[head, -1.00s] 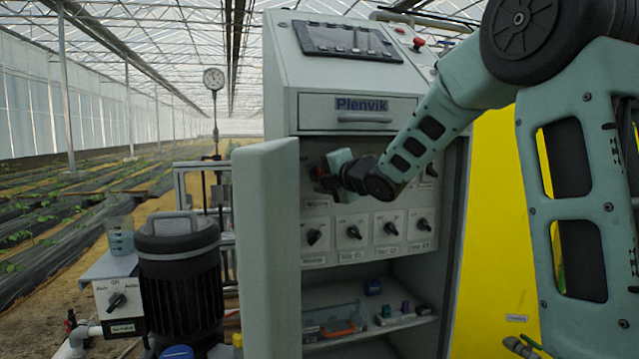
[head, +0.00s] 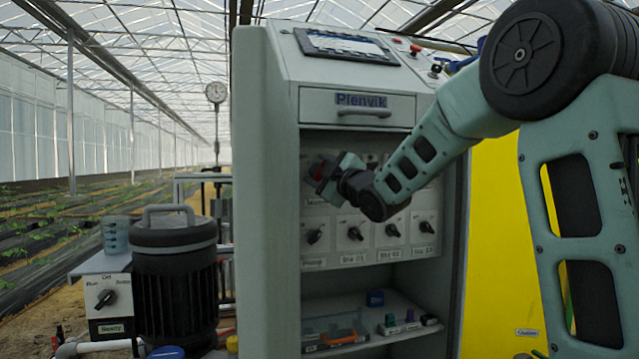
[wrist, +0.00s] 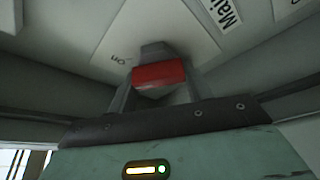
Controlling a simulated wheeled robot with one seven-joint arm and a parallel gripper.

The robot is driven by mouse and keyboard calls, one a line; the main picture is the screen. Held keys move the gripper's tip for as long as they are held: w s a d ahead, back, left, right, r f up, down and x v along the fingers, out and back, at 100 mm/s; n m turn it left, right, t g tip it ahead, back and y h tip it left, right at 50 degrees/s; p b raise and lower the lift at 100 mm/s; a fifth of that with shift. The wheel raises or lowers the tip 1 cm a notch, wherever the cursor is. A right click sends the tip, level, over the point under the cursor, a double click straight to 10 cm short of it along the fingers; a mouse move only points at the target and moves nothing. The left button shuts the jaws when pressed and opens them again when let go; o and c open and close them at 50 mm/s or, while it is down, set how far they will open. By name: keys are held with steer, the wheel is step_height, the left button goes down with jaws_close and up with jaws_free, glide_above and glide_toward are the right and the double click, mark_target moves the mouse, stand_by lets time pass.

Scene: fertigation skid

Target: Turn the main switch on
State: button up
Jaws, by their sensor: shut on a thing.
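The main switch has a red handle (wrist: 158,75), seen close up in the wrist view. A light plate behind it carries the word "On", and part of a label starting "Mai" (wrist: 224,12) shows above right. In the head view the red handle (head: 316,170) is a small patch at the upper left of the cabinet's switch panel. My gripper (head: 325,171) is at the switch, tilted, its fingers on either side of the red handle and shut on it. The gripper hides most of the switch in the head view, so I cannot tell its exact position there.
Several black rotary knobs (head: 354,233) sit in a row below. A shelf (head: 372,339) with small parts lies under them. A drawer (head: 357,110) is above. A black motor (head: 176,277) and a control box (head: 107,299) stand at left. A yellow panel (head: 500,220) is at right.

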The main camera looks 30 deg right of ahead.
steer(key=shift+d+f+m+h+b, duration=0.1)
steer(key=shift+m+h+b, duration=0.55)
steer(key=shift+m, duration=0.65)
steer(key=shift+t, duration=0.3)
steer(key=o, duration=1)
steer(key=shift+c, duration=0.2)
steer(key=p+v, duration=0.2)
steer(key=v, duration=1.5)
steer(key=shift+s, duration=0.25)
steer(key=shift+d, duration=0.1)
